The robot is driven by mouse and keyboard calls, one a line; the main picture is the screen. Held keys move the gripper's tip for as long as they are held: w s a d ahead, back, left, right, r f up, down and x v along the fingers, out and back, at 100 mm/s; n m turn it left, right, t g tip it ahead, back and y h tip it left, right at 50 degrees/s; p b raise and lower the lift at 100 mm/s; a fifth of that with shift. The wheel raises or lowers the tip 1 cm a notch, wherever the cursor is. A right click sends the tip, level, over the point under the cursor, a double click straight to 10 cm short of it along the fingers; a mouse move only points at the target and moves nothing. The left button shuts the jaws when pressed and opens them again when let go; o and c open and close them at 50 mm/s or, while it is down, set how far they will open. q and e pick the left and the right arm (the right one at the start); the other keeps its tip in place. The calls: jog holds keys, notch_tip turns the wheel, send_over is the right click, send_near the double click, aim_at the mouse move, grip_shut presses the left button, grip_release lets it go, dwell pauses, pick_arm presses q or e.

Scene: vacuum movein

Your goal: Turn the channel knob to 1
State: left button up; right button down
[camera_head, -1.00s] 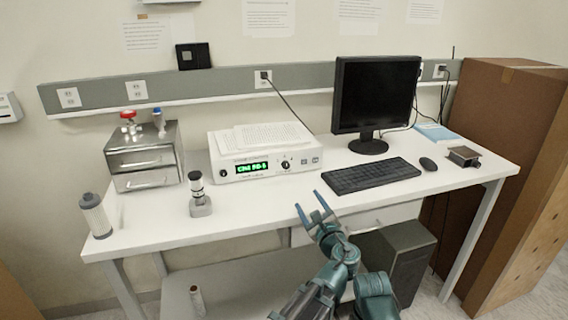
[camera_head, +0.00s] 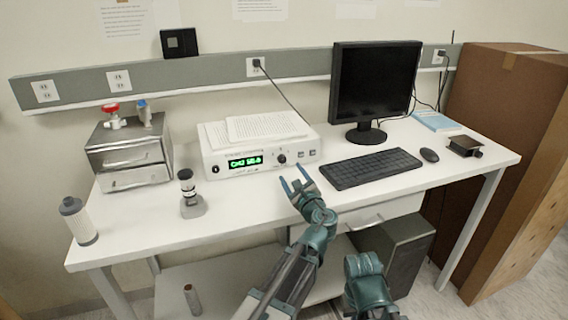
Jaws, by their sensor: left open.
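A white box-shaped instrument (camera_head: 240,178) stands on the table with a lit green display (camera_head: 245,162), whose text is too small to read surely. A black knob (camera_head: 282,159) with a marked dial is right of the display. Another small dark knob (camera_head: 215,169) is at the panel's left end. Which one is the channel knob I cannot tell. My left gripper (camera_head: 293,173) is open and empty, its fingertips just in front of the panel, close below the dial knob and seemingly apart from it.
Papers lie on the instrument. A keyboard (camera_head: 370,168), monitor (camera_head: 374,85) and mouse (camera_head: 429,155) are to the right. A small microscope-like device (camera_head: 191,195), a metal drawer box (camera_head: 128,155) and a cylinder (camera_head: 79,222) are to the left. The table's front edge is beneath my arm.

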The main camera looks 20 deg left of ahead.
aim_at(283, 160)
pick_arm(q)
jog(key=x, duration=0.7)
jog(key=shift+w+a, duration=0.25)
jog(key=shift+w, duration=0.1)
grip_shut()
